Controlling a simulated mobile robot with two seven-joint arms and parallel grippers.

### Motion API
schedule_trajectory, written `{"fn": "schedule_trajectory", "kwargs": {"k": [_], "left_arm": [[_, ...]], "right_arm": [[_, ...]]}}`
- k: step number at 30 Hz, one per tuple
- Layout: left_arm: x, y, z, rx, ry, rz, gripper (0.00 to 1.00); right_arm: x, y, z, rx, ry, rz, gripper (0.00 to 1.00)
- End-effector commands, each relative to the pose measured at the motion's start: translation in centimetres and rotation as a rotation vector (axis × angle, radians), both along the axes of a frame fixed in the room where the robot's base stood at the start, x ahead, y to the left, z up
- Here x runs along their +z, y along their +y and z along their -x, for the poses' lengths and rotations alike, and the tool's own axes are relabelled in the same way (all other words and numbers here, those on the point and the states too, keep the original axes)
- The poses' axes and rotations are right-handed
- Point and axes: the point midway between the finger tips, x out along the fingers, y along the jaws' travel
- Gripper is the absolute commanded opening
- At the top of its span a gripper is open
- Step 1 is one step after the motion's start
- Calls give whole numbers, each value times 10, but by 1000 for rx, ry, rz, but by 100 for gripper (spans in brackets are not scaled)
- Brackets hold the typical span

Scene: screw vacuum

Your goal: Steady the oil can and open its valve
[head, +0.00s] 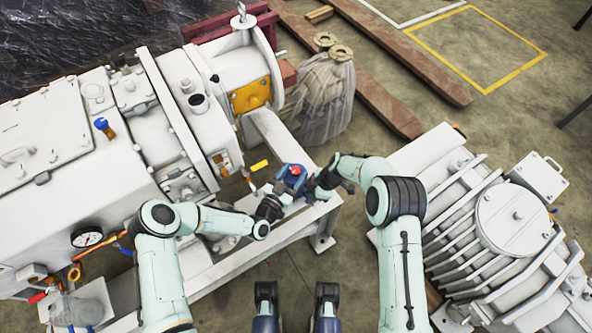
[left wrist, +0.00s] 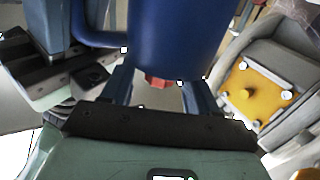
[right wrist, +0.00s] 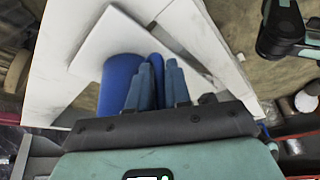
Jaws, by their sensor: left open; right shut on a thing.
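The blue oil can (head: 286,184) stands on the white metal frame (head: 322,215), with a red part (head: 295,170) on top. My right gripper (head: 304,190) is shut on the can's blue handle (right wrist: 157,68); the can's body (right wrist: 116,82) is beside its fingers in the right wrist view. My left gripper (head: 290,187) is open close in front of the can. In the left wrist view the blue body (left wrist: 178,38) fills the top middle, and a red part (left wrist: 158,80) shows between the open fingers. I cannot tell whether the left fingers touch the can.
A large white pump (head: 120,110) with a gauge (head: 87,237) lies at the left. A ribbed white motor (head: 500,230) stands at the right. A wrapped bundle (head: 322,95) stands behind the frame. Planks (head: 410,50) lie on the open floor beyond.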

Motion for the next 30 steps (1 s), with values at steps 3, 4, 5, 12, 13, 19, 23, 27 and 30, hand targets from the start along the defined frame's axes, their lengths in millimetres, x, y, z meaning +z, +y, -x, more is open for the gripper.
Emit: {"fn": "schedule_trajectory", "kwargs": {"k": [3,4,5,12,13,19,23,27,30], "left_arm": [[0,-6,-9,0,0,1,59],[0,-7,-11,0,0,0,59],[0,-7,-12,0,0,0,59],[0,-9,-14,-1,1,0,59],[0,-9,-14,-1,1,1,59],[0,-9,-14,-1,1,1,7],[0,-9,-14,-1,0,1,4],[2,-11,-14,45,-1,9,4],[1,-11,-13,96,0,8,4]], "right_arm": [[1,1,-1,0,-3,-2,0],[1,1,-1,0,-3,-2,0],[1,1,-1,0,-3,-2,0],[1,1,-1,0,-3,-2,0],[1,1,-1,0,-3,-2,0],[1,1,-1,0,-3,-2,0],[1,1,-1,0,-3,-2,0],[1,1,-1,0,-3,-2,0],[1,1,-1,0,-2,-2,0]]}}
